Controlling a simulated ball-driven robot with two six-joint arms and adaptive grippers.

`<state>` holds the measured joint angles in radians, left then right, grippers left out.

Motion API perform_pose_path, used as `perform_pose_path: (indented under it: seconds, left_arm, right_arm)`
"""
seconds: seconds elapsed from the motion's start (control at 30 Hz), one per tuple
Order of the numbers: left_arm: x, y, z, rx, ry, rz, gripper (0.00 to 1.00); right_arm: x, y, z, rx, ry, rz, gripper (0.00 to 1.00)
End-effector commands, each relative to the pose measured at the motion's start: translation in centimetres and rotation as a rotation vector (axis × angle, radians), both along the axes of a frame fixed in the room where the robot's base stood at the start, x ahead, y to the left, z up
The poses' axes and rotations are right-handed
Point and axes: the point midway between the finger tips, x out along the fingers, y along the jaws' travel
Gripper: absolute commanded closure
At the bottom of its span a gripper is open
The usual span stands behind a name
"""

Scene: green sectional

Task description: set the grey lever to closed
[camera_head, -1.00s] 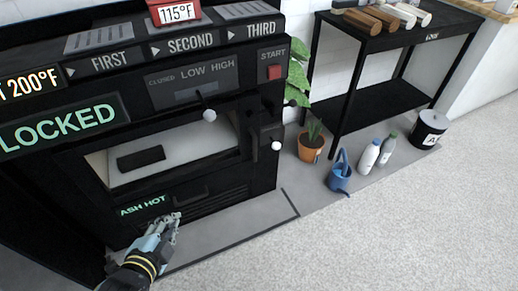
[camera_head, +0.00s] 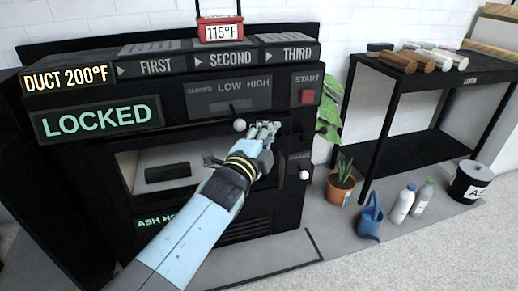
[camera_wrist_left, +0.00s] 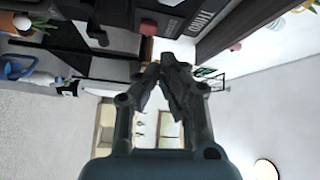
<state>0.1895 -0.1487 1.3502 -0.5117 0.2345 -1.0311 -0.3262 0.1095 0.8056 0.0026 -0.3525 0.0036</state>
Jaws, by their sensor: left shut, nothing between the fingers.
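The grey lever (camera_head: 239,125) has a round grey knob and sticks out below a panel (camera_head: 228,92) marked CLOSED, LOW and HIGH. Its stem rises towards the panel's slot, around the LOW part; I cannot tell the exact setting. My left gripper (camera_head: 266,130) is shut and empty, just right of the grey knob. Whether it touches the knob I cannot tell. In the left wrist view the fingertips (camera_wrist_left: 165,72) are together, and I cannot make out the grey knob there. My right gripper is not in view.
A second lever with a white knob (camera_head: 304,175) sits lower right, below the red START button (camera_head: 307,97). A lit LOCKED sign (camera_head: 100,119) is at left. A potted plant (camera_head: 341,188), blue watering can (camera_head: 370,218) and bottles (camera_head: 402,205) stand on the floor.

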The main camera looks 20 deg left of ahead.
Motion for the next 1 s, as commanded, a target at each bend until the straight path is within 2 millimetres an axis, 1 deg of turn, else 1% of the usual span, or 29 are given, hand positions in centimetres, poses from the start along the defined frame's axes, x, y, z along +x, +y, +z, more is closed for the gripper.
perform_pose_path:
  seconds: [0.03,0.07,0.1,0.2,0.3,0.4,1.0]
  left_arm:
    - [1.1,-0.1,-0.2,0.000,0.000,0.000,1.00]
    - [1.6,-0.2,-0.2,0.000,0.001,0.000,1.00]
    - [1.3,0.6,-0.4,0.005,0.005,0.001,1.00]
    - [0.9,2.0,-0.4,0.004,0.003,0.001,1.00]
    - [0.7,3.0,-0.6,0.003,0.002,0.001,1.00]
    - [0.6,3.5,-0.7,0.000,0.002,0.001,1.00]
    - [0.3,4.0,-0.7,0.001,0.001,0.003,1.00]
  right_arm:
    - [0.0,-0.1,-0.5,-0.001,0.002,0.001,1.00]
    - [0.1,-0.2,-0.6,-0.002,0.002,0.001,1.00]
    - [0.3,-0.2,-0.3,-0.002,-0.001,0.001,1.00]
    - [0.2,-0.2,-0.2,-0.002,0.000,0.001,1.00]
    - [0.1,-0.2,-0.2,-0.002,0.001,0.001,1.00]
    - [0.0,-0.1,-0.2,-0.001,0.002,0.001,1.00]
    - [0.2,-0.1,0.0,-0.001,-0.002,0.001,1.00]
